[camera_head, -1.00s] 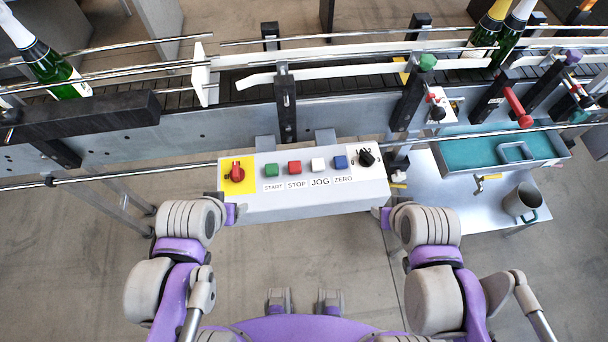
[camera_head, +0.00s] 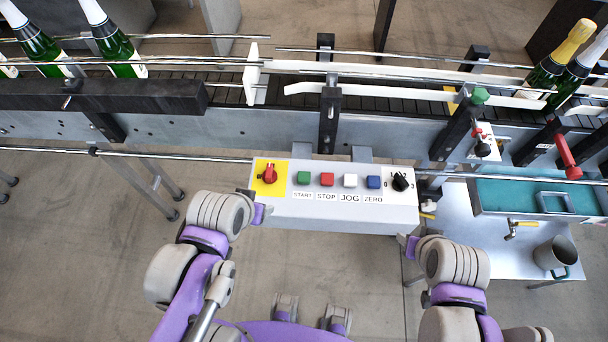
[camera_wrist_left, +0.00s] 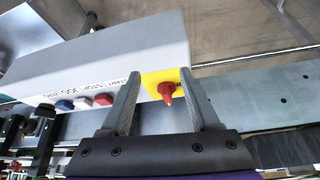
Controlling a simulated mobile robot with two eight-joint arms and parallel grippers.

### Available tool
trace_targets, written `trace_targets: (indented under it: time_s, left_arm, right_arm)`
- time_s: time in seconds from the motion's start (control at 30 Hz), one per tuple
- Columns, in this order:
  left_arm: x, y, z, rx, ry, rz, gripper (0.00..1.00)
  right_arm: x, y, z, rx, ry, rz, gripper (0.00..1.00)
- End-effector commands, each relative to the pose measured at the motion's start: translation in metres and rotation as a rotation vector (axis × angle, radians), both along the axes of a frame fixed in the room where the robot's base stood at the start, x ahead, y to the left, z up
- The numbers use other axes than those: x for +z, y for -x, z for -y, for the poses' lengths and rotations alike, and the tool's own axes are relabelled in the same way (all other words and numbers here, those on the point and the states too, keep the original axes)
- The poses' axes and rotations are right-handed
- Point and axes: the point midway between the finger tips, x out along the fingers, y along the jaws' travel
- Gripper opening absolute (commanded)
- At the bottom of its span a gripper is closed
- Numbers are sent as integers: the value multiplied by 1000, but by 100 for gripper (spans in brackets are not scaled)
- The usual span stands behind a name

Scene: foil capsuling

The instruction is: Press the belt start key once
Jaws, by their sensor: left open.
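The control panel (camera_head: 330,210) is a pale box with a sloped top. Its green START key (camera_head: 303,178) is left of the red STOP key (camera_head: 327,179), the white JOG key (camera_head: 350,181) and the blue ZERO key (camera_head: 374,182). My left gripper (camera_wrist_left: 162,88) is open and empty, facing the panel. Between its fingers shows the red knob (camera_wrist_left: 166,92) on its yellow plate. In that wrist view the green key is not visible, apparently behind a finger. In the head view my left gripper's fingers are hidden at the panel's front left corner. My right gripper (camera_head: 410,244) is below the panel's right corner, its fingers indistinct.
The red rotary knob (camera_head: 270,174) is left of the START key, and a black selector (camera_head: 401,181) is at the panel's right. Behind runs the conveyor (camera_head: 390,98) with rails and green bottles (camera_head: 120,50). A side table with a teal tray (camera_head: 490,195) and a mug (camera_head: 552,256) is right.

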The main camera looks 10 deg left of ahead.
Motion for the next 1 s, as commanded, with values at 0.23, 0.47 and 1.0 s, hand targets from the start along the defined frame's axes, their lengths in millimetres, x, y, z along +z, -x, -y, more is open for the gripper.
trace_targets:
  time_s: [0.23,0.47,1.0]
  left_arm:
    - [0,0,0,0,0,0,15]
    - [0,0,0,0,0,0,0]
    - [0,0,0,0,0,0,0]
  right_arm:
    - [0,0,0,0,0,0,50]
    - [0,0,0,0,0,0,50]
    - [0,0,0,0,0,0,50]
